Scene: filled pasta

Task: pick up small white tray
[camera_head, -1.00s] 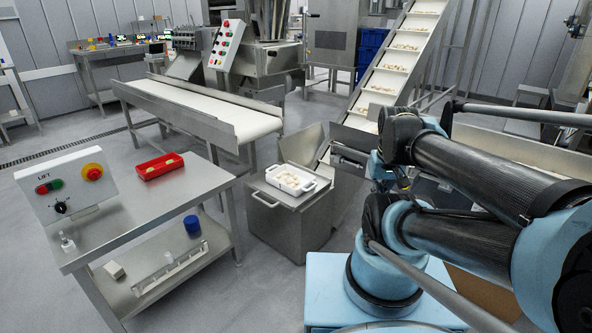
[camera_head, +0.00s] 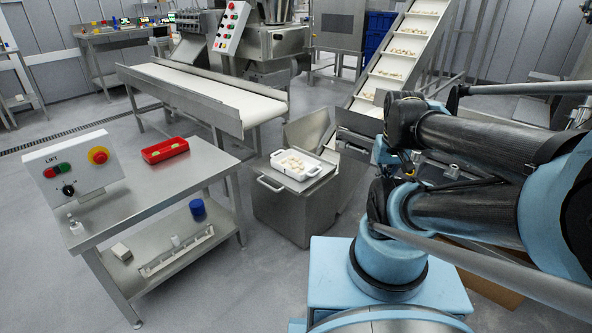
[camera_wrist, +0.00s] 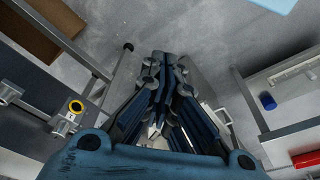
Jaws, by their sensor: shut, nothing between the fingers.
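The small white tray (camera_head: 286,172) sits on top of a steel bin (camera_head: 285,212) in the middle of the head view, with pale pasta pieces in it. It has a handle at its right end. My gripper (camera_wrist: 164,58) is in the middle of the wrist view, its dark blue fingers together and empty. In the wrist view, white parts show behind and beside the fingers, perhaps the tray, mostly hidden by my gripper. In the head view my gripper cannot be made out; my arm is to the right of the tray, apart from it.
A steel table (camera_head: 150,205) at left bears a red tray (camera_head: 165,150) and a button panel (camera_head: 72,172). A blue cup (camera_head: 197,209) stands on its lower shelf. A conveyor (camera_head: 205,97) lies behind, and an inclined belt (camera_head: 400,60) rises behind the bin. Grey floor is clear before the bin.

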